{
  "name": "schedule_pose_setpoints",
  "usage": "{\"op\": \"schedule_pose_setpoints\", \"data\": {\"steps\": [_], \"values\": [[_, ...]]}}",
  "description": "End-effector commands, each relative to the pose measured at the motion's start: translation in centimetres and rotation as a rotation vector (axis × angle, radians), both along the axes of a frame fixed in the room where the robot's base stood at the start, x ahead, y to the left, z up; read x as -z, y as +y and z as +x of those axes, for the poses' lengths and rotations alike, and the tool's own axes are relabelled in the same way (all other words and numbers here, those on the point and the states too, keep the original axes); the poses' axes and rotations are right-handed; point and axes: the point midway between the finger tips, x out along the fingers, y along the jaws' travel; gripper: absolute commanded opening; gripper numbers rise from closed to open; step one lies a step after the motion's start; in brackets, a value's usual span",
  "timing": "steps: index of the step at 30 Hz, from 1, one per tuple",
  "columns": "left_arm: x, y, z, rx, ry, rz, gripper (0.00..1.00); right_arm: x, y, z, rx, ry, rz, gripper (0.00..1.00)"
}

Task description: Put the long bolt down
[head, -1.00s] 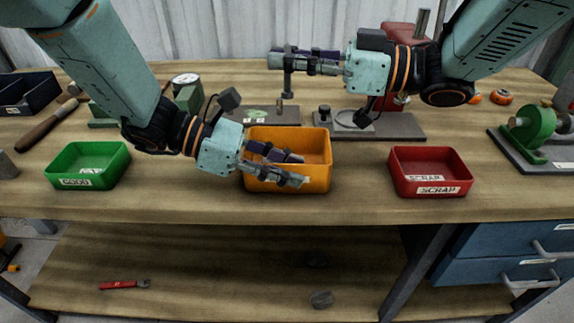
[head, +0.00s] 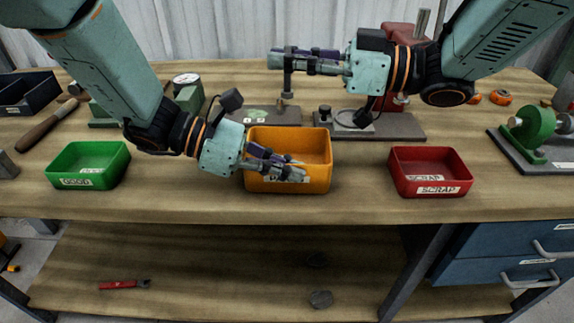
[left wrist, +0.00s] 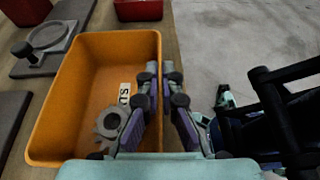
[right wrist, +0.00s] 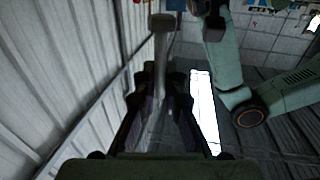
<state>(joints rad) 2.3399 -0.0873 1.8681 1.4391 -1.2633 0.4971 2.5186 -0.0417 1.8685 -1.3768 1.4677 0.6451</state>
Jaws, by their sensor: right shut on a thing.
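My right gripper (head: 300,60) is shut on a grey bolt-like piece (head: 288,80) and holds it upright above the back of the bench. The piece also shows as a pale shaft in the right wrist view (right wrist: 163,40); its grip area is dark. My left gripper (head: 290,168) is at the front wall of the orange bin (head: 318,182). In the left wrist view its two fingers (left wrist: 162,75) stand close together, on either side of the bin's rim. I cannot tell whether they touch the wall.
A grey toothed part (left wrist: 110,125) lies in the orange bin. A green bin (head: 112,180) stands left and a red scrap bin (head: 445,190) right. Flat grey fixtures (head: 390,128) stand behind. Bare bench lies between the orange and red bins.

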Motion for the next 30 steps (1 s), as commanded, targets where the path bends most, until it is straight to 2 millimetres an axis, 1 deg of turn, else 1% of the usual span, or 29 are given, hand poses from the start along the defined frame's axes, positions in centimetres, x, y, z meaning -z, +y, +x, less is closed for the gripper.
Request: {"op": "schedule_pose_setpoints", "data": {"steps": [5, 8, 10, 12, 15, 17, 21, 26, 30], "values": [[-0.1, 0.0, 0.0, -0.001, -0.001, -0.001, 0.00, -0.2, 0.0, 0.0, 0.000, -0.002, 0.001, 0.00], [-0.1, 0.0, 0.0, -0.001, -0.001, -0.001, 0.00, -1.8, -0.4, 0.1, 0.008, -0.005, 0.002, 0.00], [-0.1, 0.0, 0.0, -0.001, -0.001, -0.001, 0.00, -3.3, -1.2, -0.1, 0.026, -0.006, 0.004, 0.00], [-0.1, 0.0, 0.0, -0.001, -0.001, -0.001, 0.00, -4.7, -2.4, -0.7, 0.066, -0.004, 0.005, 0.00], [-0.1, 0.0, 0.0, -0.001, -0.001, -0.001, 0.00, -5.4, -4.2, -1.7, 0.150, 0.002, 0.005, 0.00], [-0.1, 0.0, 0.0, -0.001, -0.001, -0.001, 0.00, -5.1, -4.9, -2.2, 0.194, 0.006, 0.003, 0.00], [-0.1, 0.0, 0.0, -0.001, -0.001, -0.001, 0.00, -3.4, -5.8, -3.2, 0.269, 0.010, -0.002, 0.00], [-0.1, 0.0, 0.0, -0.001, -0.001, -0.001, 0.00, -1.3, -5.9, -3.5, 0.304, 0.008, -0.005, 0.00], [-0.1, 0.0, 0.1, -0.001, -0.001, -0.001, 0.00, 1.2, -6.0, -3.4, 0.313, 0.012, -0.007, 0.00]]}}
